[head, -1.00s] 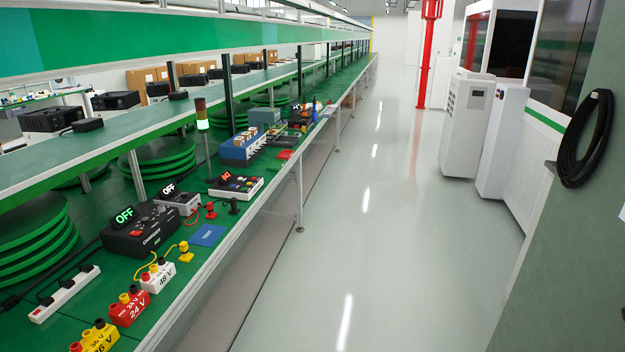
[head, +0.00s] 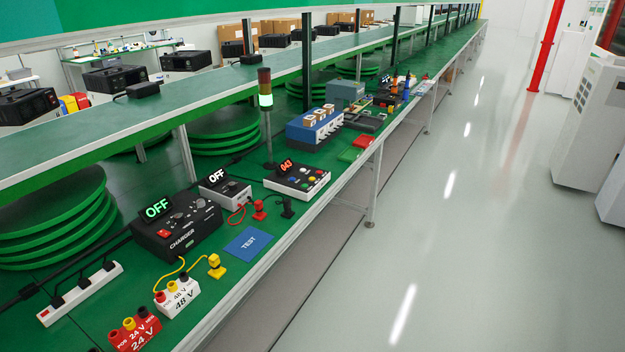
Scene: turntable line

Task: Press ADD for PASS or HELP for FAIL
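A button box (head: 297,180) with several coloured buttons and a red display reading 043 stands on the green bench; its labels are too small to read. A signal tower (head: 265,110) behind it is lit whitish green in its lower part. A black charger (head: 176,228) shows OFF in green, and a smaller grey unit (head: 225,188) also shows OFF. A blue TEST mat (head: 248,244) lies empty in front of them. No PASS or FAIL wording is legible. Neither of my grippers is in view.
White 48 V (head: 178,297) and red 24 V (head: 134,331) blocks stand near the bench's front edge. A power strip (head: 80,293) lies at left. A blue box with small cartons (head: 314,128) stands farther along. The floor (head: 440,240) to the right is clear.

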